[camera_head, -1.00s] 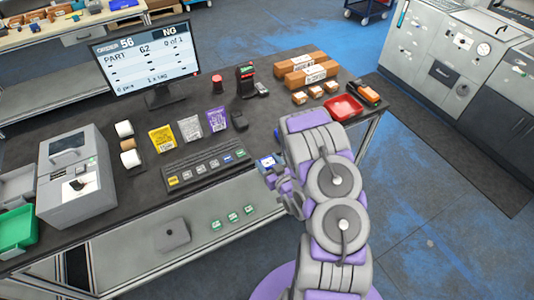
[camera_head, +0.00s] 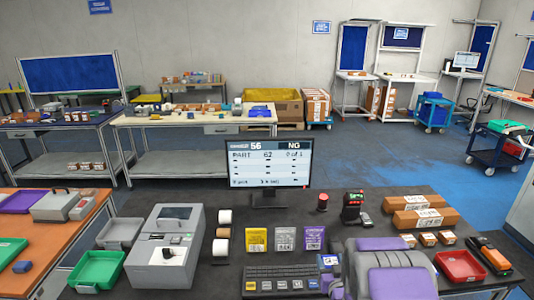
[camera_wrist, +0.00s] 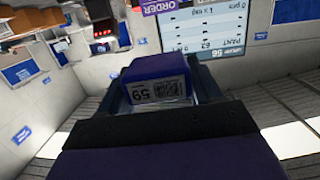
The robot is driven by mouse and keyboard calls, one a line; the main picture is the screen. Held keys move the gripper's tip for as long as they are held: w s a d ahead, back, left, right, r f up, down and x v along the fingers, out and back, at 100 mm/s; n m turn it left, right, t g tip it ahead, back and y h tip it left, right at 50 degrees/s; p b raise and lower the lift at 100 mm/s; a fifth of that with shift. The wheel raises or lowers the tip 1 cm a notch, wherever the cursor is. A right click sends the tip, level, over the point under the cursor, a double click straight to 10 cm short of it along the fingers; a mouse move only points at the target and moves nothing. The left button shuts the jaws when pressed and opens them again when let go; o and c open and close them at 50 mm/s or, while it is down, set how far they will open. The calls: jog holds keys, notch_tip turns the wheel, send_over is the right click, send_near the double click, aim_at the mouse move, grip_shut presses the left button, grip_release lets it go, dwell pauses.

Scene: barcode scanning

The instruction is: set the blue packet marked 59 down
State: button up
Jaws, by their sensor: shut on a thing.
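The blue packet marked 59 (camera_wrist: 155,82) sits between the two fingers of my gripper (camera_wrist: 160,92) in the wrist view, its label with a code facing the camera. In the head view the packet (camera_head: 328,262) shows small and partly hidden, near the right end of the black keypad strip (camera_head: 283,284). My gripper (camera_head: 331,282) is shut on it there, partly covered by my arm. Whether the packet touches the table (camera_head: 225,282) cannot be told.
Yellow (camera_head: 256,240), grey (camera_head: 285,240) and purple (camera_head: 314,239) packets lie behind the keypad. The monitor (camera_head: 268,168) stands behind them. A scanner (camera_head: 352,208), cardboard boxes (camera_head: 424,218) and a red tray (camera_head: 460,267) are on the right. A grey machine (camera_head: 165,255) stands left.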

jog(key=w+a+r+b, duration=0.1)
jog(key=a+r, duration=0.4)
jog(key=a, duration=0.2)
jog(key=s+d+f+p, duration=0.5)
jog(key=s+d+f, duration=0.5)
jog(key=d+f, duration=0.5)
jog(key=shift+s+y, duration=0.3)
jog(key=shift+s, duration=0.05)
jog(key=shift+f, duration=0.1)
jog(key=w+d+b, duration=0.1)
jog(key=w+b, duration=0.2)
jog(key=w, duration=0.2)
jog(key=w+d+f+b, duration=0.1)
jog(key=w+d+b, duration=0.1)
jog(key=w, duration=0.3)
jog(key=w+d+b, duration=0.1)
jog(key=w+b, duration=0.3)
jog(key=w, duration=0.1)
jog(key=shift+d+f, duration=0.2)
jog(key=shift+d, duration=0.15)
jog(key=shift+w+f+b, duration=0.15)
jog(key=shift+f+b, duration=0.25)
jog(key=shift+f, duration=1.15)
